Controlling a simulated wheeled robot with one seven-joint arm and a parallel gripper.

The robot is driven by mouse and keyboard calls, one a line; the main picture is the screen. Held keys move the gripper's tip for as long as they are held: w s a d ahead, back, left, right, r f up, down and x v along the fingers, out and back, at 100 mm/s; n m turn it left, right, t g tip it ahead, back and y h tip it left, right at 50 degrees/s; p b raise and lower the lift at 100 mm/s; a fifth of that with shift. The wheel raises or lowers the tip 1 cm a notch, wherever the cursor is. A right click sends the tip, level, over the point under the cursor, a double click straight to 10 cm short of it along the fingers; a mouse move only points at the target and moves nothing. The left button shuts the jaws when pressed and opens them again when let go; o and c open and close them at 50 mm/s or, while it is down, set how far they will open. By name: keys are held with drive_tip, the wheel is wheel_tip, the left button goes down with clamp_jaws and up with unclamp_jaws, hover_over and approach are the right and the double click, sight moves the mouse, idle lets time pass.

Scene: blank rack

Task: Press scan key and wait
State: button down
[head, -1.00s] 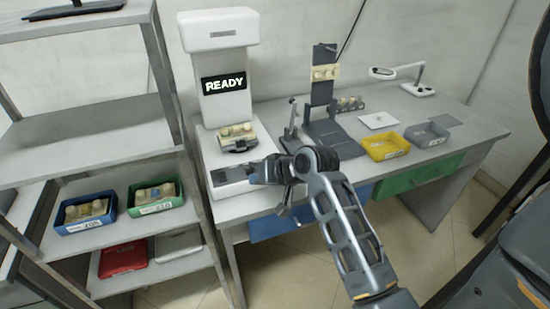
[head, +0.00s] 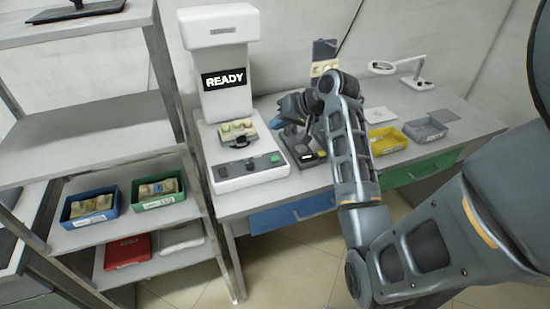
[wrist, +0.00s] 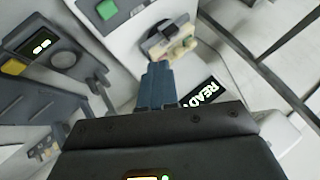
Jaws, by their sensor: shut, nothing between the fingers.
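The white scanner (head: 221,105) stands at the left end of the bench, and its screen (head: 224,80) reads READY. The green key also shows at the top of the wrist view (wrist: 107,9). A pale model (head: 237,128) sits on the dark scanner stage; it shows in the wrist view too (wrist: 184,47). My gripper (head: 277,123) is right of the stage, above and behind the green key, apart from it. Its blue fingers (wrist: 155,72) are together and empty.
A dark device with a small lit display (head: 306,157) stands right of the scanner, partly behind my arm. Yellow (head: 387,141) and grey (head: 425,130) trays lie further right. A rack at left holds blue (head: 91,207) and green (head: 158,191) bins.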

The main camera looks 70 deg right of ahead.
drive_tip(key=f, duration=0.1)
drive_tip(key=b, duration=0.4)
hover_over(278, 159)
wheel_tip(278, 159, down, 6)
drive_tip(key=shift+r, duration=0.1)
drive_tip(key=shift+f+b, duration=0.45)
drive_tip(key=shift+f, duration=0.55)
drive_tip(key=shift+f, duration=0.2)
idle(0.9)
drive_tip(key=shift+f, duration=0.2)
drive_tip(key=shift+f, duration=0.45)
idle(1.0)
drive_tip(key=shift+r, duration=0.1)
drive_tip(key=shift+r+p, duration=0.8)
drive_tip(key=shift+p, duration=0.1)
